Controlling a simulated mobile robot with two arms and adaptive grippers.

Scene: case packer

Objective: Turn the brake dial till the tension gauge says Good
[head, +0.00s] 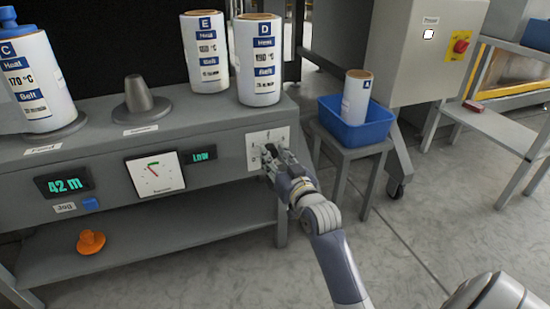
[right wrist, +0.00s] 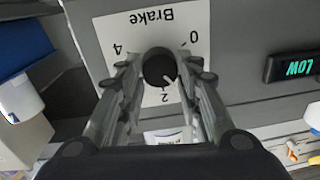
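The brake dial (right wrist: 159,68) is a round black knob on a white plate (right wrist: 135,28) marked Brake, with 0, 2 and 4 upside down in the right wrist view. Its pale pointer mark lies between 2 and 0, nearer 2. My right gripper (right wrist: 163,66) has its fingers on either side of the knob; whether they press on it I cannot tell. In the head view my right gripper (head: 270,153) hides most of the dial. The tension gauge (head: 155,174) has its needle toward the upper left, and the display (head: 200,155) beside it reads LOW. My left gripper is out of view.
Labelled rolls E (head: 205,55), D (head: 257,60) and C (head: 35,80) and a grey cone (head: 140,97) stand on the machine top. A blue bin (head: 365,132) with a roll sits on a stool right of my right gripper. An orange knob (head: 91,241) lies on the lower shelf.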

